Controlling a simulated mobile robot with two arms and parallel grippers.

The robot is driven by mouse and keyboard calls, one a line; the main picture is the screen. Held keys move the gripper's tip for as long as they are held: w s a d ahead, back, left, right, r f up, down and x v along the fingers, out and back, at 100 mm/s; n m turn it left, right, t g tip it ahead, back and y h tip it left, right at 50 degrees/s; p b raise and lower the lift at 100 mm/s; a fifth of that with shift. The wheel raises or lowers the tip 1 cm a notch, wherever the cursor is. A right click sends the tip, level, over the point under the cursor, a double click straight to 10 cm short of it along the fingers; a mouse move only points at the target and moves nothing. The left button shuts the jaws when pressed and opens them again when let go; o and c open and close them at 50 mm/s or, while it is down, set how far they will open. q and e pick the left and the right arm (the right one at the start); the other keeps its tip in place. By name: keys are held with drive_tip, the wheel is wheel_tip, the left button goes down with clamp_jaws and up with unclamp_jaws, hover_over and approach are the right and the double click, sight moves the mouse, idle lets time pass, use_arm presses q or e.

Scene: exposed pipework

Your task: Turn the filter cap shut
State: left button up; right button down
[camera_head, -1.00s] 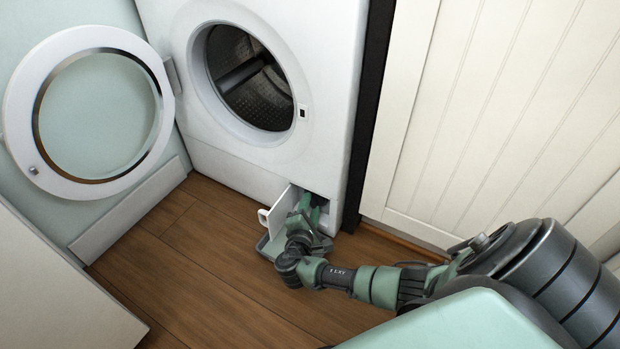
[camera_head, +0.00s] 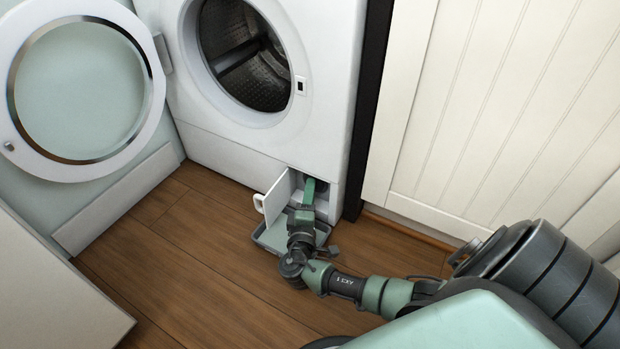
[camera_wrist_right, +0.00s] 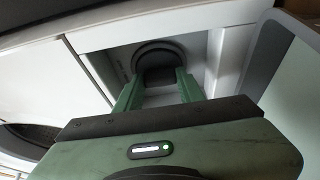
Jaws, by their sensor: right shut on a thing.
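The filter cap (camera_wrist_right: 160,58) is a dark round part with a raised grip, set in a recess low on the white washing machine (camera_head: 232,160). My right gripper (camera_wrist_right: 160,78) reaches into this recess, its two green fingers on either side of the cap's grip, shut on it. In the head view my right gripper (camera_head: 309,186) points into the opening at the machine's lower right corner and largely hides the cap. How far the cap is turned cannot be told. My left gripper is not in view.
The white flap (camera_head: 277,196) stands open left of my right gripper. A grey-green tray (camera_head: 272,238) lies on the wooden floor below the opening. The round washer door (camera_head: 82,95) is wide open at left. White panelling (camera_head: 470,120) stands close on the right.

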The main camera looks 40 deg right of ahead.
drive_tip(key=shift+a+f, duration=0.1)
drive_tip(key=c, duration=0.9)
unclamp_jaws()
drive_tip(key=p+v, duration=0.1)
drive_tip(key=v, duration=0.6)
drive_tip(key=shift+s+a+p, duration=0.3)
drive_tip(key=shift+p, duration=0.1)
